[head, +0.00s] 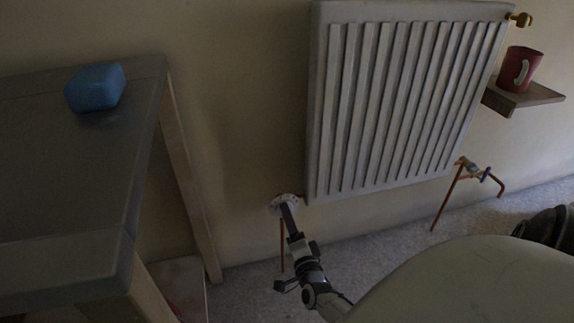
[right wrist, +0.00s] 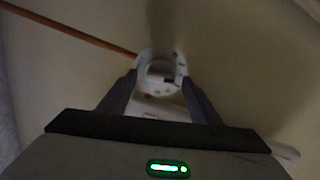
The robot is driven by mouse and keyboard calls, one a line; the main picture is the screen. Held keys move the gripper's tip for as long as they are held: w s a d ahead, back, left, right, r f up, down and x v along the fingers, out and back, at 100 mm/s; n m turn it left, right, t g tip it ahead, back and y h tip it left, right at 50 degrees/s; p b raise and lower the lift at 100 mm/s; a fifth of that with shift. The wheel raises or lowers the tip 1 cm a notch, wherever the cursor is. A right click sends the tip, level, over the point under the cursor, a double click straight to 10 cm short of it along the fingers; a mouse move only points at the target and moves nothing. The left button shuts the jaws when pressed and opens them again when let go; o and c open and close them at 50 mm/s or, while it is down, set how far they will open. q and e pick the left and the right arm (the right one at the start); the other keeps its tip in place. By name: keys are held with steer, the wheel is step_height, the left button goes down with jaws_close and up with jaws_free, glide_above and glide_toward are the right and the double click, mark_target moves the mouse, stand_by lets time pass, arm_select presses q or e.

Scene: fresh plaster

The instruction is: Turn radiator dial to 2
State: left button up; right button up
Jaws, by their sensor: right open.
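The radiator dial (head: 284,203) is a white round knob at the lower left corner of the white radiator (head: 400,100), with a copper pipe below it. In the right wrist view the dial (right wrist: 161,70) lies ahead, between and just beyond my fingertips. My right gripper (head: 289,210) reaches up to the dial from below. Its two fingers (right wrist: 158,78) are apart, one on each side of the dial's near edge; I cannot tell whether they touch it. The number set on the dial is too small and dark to read. My left gripper is not in view.
A grey table (head: 60,190) with a blue rounded object (head: 95,87) stands at the left. A red mug (head: 521,69) sits on a small wall shelf (head: 520,97) at the right. Copper pipes with a valve (head: 470,170) are under the radiator's right end. Carpet lies below.

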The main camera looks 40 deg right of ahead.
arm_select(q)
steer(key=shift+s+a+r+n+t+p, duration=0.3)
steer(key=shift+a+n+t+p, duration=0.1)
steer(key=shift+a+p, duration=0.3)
arm_select(e)
steer(key=v, duration=0.7)
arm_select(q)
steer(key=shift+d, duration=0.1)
